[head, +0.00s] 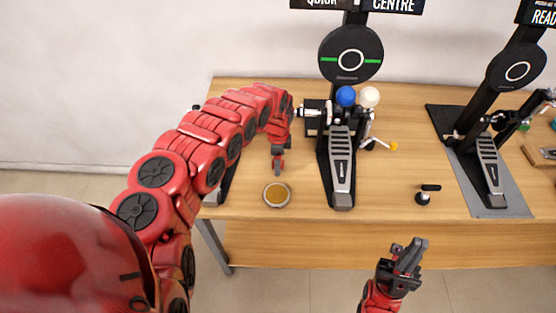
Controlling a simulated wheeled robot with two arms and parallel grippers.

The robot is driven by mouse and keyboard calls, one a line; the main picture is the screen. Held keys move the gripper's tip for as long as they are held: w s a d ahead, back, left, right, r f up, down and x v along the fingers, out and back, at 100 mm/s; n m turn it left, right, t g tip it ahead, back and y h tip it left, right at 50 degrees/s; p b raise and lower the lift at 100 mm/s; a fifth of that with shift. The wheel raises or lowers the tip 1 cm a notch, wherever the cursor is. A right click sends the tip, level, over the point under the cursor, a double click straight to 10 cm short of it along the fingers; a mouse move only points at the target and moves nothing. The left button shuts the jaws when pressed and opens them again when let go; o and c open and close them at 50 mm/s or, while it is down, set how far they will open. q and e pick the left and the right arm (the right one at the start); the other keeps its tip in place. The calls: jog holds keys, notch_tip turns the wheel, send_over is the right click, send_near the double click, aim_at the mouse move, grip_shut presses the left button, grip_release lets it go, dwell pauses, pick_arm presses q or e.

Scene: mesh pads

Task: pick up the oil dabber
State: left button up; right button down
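A small black piece with a bar across its top (425,194) stands on the table right of the middle pedal; it may be the oil dabber, but it is too small to be sure. My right gripper (407,256) is below and a little left of it in the picture, in front of the table edge, with its fingers apart and nothing between them.
A drum pedal (341,165) with blue and white beater balls stands mid-table under a black round pad (350,54). Another pedal (489,172) stands right on a grey plate. A brown block (537,161) lies at the right edge. The table front (330,243) is near my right gripper.

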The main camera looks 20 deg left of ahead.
pick_arm(q)
grip_shut()
dwell(0.4)
